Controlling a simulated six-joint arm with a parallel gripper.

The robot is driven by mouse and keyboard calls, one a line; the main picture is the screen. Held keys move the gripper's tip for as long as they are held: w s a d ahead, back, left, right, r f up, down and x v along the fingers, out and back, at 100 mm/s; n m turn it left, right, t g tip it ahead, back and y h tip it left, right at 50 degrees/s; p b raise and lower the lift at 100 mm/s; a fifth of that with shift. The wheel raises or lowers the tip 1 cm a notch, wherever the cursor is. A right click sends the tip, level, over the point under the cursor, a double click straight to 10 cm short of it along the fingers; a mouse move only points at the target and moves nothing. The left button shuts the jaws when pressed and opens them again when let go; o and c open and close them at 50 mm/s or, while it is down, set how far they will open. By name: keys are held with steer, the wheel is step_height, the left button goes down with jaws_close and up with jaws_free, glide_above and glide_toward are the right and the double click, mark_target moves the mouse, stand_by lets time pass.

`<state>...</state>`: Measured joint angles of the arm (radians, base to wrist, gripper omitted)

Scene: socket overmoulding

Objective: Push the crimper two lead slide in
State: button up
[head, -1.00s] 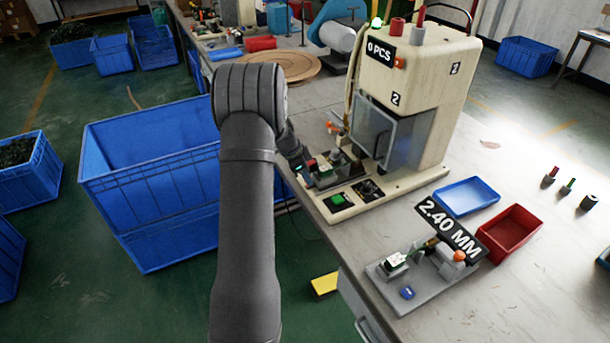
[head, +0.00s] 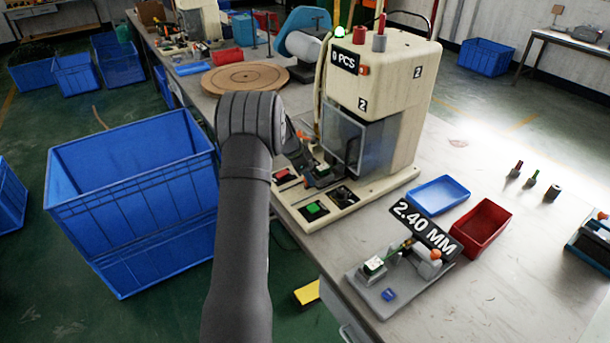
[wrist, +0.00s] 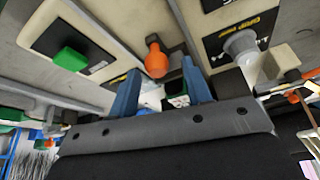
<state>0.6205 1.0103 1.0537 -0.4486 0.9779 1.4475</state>
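Crimper two (head: 405,85) is the cream machine with "2" labels, a clear guard (head: 350,140) and a "0 PCS" sign. The lead slide (head: 322,172) appears to be the small fixture on its base in front of the guard, partly covered by my gripper. My gripper (head: 302,158) is low over this base. In the wrist view my gripper (wrist: 160,68) shows two blue fingers spread apart. An orange knob (wrist: 157,62) shows between and beyond the tips. A dark block with green and white (wrist: 176,95) lies between the fingers; contact cannot be told.
A green button (head: 316,208) and a black dial (head: 342,194) sit at the base's front. A grey fixture (head: 362,284) marked 2.40 MM, a blue tray (head: 438,194) and a red tray (head: 482,228) stand to the right. Large blue crates (head: 130,190) stand left of the bench.

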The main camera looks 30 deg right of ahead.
steer(key=shift+a, duration=0.1)
steer(key=v, duration=1.7)
steer(key=shift+r, duration=0.15)
steer(key=x, duration=1.7)
steer(key=shift+f, duration=0.25)
steer(key=shift+a, duration=0.2)
